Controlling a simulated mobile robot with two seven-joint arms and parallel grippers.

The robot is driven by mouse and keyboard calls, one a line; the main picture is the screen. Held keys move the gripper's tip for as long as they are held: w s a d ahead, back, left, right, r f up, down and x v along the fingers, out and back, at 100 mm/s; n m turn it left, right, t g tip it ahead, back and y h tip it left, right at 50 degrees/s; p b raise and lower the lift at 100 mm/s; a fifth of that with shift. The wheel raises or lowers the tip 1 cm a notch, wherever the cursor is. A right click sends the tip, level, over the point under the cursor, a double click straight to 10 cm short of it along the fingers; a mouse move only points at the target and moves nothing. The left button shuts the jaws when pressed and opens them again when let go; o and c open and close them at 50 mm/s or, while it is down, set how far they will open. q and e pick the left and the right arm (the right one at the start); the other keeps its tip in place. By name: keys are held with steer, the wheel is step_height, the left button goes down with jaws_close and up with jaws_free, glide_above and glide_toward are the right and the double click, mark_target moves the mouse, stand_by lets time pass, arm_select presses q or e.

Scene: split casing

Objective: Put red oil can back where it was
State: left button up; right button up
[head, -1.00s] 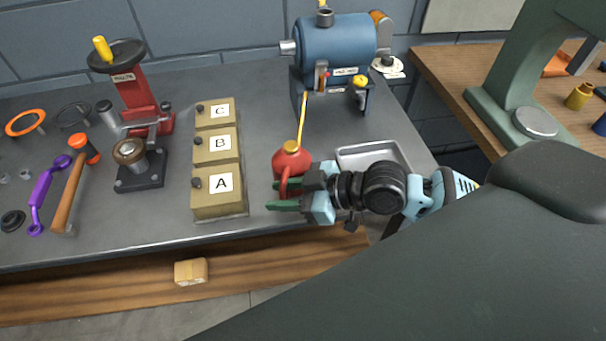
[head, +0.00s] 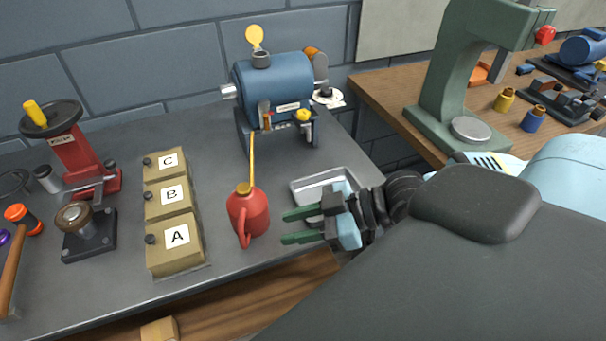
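The red oil can (head: 250,215) stands upright on the grey bench between the lettered boxes and the metal tray. Its long yellow spout points up toward the blue motor, and its handle faces the near side. My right gripper (head: 284,226) is just right of the can, with its two green fingers parted and pointing at it. The fingers are empty and look clear of the can. My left gripper is not in view.
The metal tray (head: 310,190) lies behind my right gripper, partly hidden by it. The blue motor (head: 275,85) stands behind the can. Boxes C, B and A (head: 160,262) line up to its left. A green press (head: 440,110) stands on the wooden table at right.

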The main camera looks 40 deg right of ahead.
steer(key=shift+s+d+r, duration=0.2)
steer(key=shift+s+d, duration=0.05)
steer(key=shift+d, duration=0.05)
steer(key=shift+o, duration=0.4)
stand_by(0.9)
